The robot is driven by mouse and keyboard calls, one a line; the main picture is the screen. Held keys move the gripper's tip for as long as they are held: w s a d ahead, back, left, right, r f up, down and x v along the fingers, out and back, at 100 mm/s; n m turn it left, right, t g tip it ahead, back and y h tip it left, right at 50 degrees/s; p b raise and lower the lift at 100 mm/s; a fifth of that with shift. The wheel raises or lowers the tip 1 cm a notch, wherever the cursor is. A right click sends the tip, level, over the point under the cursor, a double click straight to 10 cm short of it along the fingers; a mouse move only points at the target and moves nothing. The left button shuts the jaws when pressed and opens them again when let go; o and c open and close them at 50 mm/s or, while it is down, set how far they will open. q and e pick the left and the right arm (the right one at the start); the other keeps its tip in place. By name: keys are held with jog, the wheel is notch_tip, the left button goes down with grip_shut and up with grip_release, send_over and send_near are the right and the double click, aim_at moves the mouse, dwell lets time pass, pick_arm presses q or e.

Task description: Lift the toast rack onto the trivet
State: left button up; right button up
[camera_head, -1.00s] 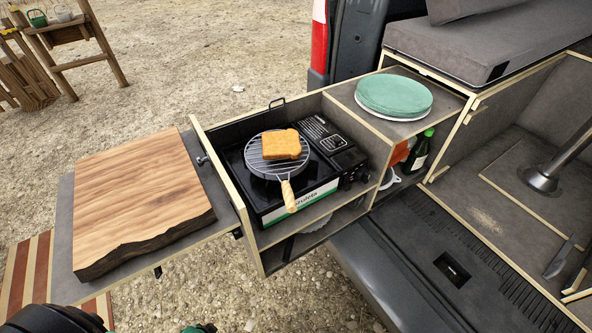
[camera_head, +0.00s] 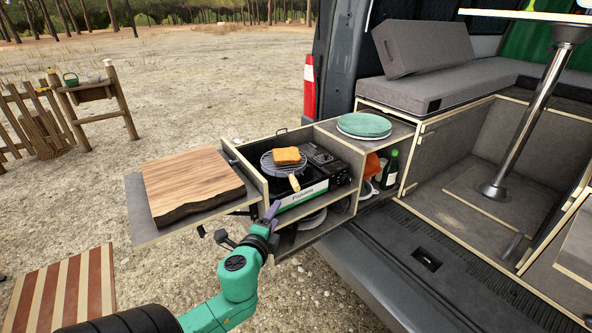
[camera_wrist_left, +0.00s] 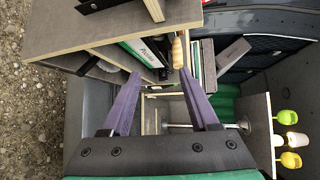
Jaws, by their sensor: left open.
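The toast rack (camera_head: 268,165) is a round wire grill with a wooden handle (camera_head: 294,182). It sits on the camp stove (camera_head: 302,197) in the pulled-out drawer, with a slice of toast (camera_head: 286,155) on it. Its handle points toward the front and also shows in the left wrist view (camera_wrist_left: 178,50). My left gripper (camera_head: 247,222) is open and empty, in front of and below the drawer, apart from the handle. I cannot tell for sure which thing is the trivet; a thick wooden slab (camera_head: 195,180) lies on the grey side shelf left of the stove. My right gripper is out of view.
Teal plates (camera_head: 364,125) lie on the drawer unit's top at the right. A green bottle (camera_head: 390,168) stands in a compartment below. The drawer's wooden front panel (camera_head: 243,170) stands between slab and stove. Open ground lies in front.

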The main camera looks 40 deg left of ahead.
aim_at(292, 182)
pick_arm(q)
jog(key=shift+m+t, duration=0.3)
jog(key=r+x, duration=0.1)
jog(key=x, duration=0.4)
jog(key=p+x, duration=0.1)
jog(key=x, duration=0.3)
jog(key=r+x, duration=0.1)
jog(key=x, duration=0.4)
jog(key=shift+w+r+p, duration=0.25)
jog(key=shift+w+p, duration=0.15)
jog(key=shift+w, duration=0.25)
jog(key=shift+d+r, duration=0.1)
grip_shut()
